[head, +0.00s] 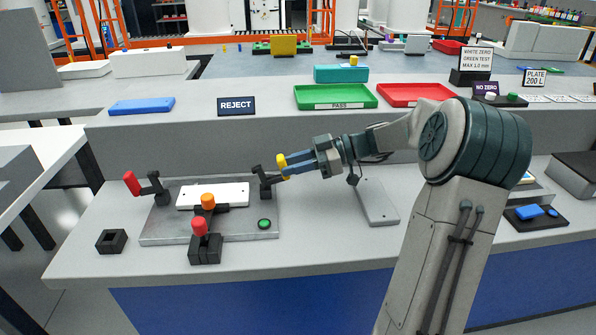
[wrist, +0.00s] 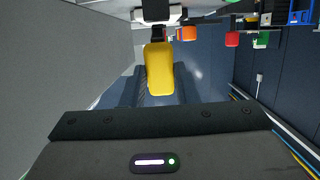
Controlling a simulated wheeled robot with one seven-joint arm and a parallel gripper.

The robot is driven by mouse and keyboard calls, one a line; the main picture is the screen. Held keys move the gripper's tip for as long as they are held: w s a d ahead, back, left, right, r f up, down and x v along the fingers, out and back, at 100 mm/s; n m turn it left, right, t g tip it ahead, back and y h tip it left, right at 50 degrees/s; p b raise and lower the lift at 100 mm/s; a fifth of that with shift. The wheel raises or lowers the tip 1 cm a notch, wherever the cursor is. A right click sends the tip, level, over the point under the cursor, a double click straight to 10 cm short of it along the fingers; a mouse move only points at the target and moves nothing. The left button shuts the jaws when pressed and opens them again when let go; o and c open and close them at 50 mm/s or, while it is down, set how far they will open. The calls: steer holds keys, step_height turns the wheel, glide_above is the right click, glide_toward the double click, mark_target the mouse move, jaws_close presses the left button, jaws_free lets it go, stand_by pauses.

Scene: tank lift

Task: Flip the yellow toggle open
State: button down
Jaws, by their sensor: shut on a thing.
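The yellow toggle (head: 282,160) is a yellow-tipped handle on a dark bracket at the right end of the grey fixture plate (head: 160,238). My gripper (head: 285,165) reaches it from the right, with its blue-tipped fingers closed at the yellow handle. In the wrist view the yellow handle (wrist: 159,70) fills the middle, between my fingers, which are mostly hidden. The handle leans up from its bracket. A white plate (head: 225,195) lies on the fixture beside the bracket.
A red-tipped toggle (head: 131,183) stands at the fixture's left end. An orange-tipped toggle (head: 208,202) and a red knob on a black block (head: 200,226) stand in front. A green button (head: 264,224) is at the front right. A grey plate (head: 378,204) lies to the right.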

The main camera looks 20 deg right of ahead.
steer(key=shift+d+f+y+b, duration=0.15)
steer(key=shift+f+y+b, duration=0.05)
steer(key=shift+y+b, duration=0.1)
steer(key=c, duration=1.1)
jaws_free()
steer(key=p+v, duration=0.1)
steer(key=v, duration=1.3)
steer(key=shift+s+p, duration=0.15)
steer(key=shift+p, duration=0.2)
